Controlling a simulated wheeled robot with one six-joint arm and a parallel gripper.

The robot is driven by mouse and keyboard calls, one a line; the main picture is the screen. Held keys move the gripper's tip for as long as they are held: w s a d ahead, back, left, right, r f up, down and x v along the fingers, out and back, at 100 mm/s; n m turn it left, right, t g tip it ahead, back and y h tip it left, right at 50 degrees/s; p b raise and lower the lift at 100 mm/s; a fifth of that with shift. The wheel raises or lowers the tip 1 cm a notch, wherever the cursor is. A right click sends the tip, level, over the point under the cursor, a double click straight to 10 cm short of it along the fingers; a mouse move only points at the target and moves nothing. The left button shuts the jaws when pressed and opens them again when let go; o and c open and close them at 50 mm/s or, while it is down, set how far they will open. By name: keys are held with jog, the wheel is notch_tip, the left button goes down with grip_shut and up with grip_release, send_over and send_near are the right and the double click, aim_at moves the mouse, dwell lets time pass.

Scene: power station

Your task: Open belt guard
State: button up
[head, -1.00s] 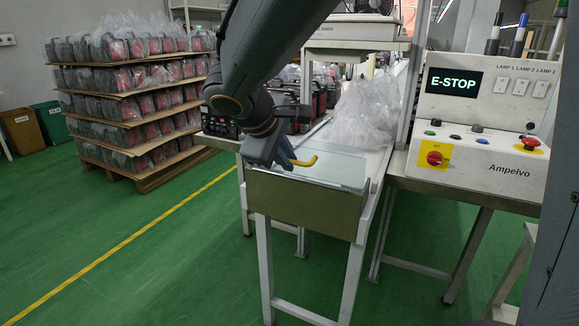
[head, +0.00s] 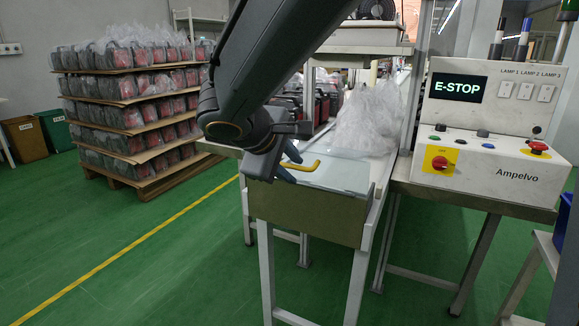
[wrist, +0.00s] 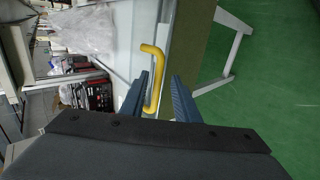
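The belt guard (head: 335,176) is a clear flat panel lying over the near end of the conveyor, closed down, with a yellow handle (head: 303,166) on it. In the wrist view the yellow handle (wrist: 152,75) stands ahead of my gripper, its lower end between or just beyond the two fingers. My gripper (head: 291,172) is at the left end of the handle in the head view. In the wrist view my gripper (wrist: 163,85) shows its two blue-grey fingers apart, with a gap on the right side of the handle. I cannot tell whether either finger touches the handle.
A control box (head: 483,125) reading E-STOP stands on a bench at right. Clear plastic bags (head: 366,118) lie behind the guard. A loaded pallet (head: 140,110) stands at left. The green floor (head: 150,270) in front is clear.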

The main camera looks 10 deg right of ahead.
jog(key=shift+a+r, duration=0.1)
jog(key=shift+a, duration=0.15)
jog(key=shift+a+r, duration=0.1)
jog(key=shift+r, duration=0.05)
jog(key=p+v, duration=0.1)
jog(key=v, duration=0.6)
jog(key=shift+s, duration=0.25)
jog(key=shift+r, duration=0.1)
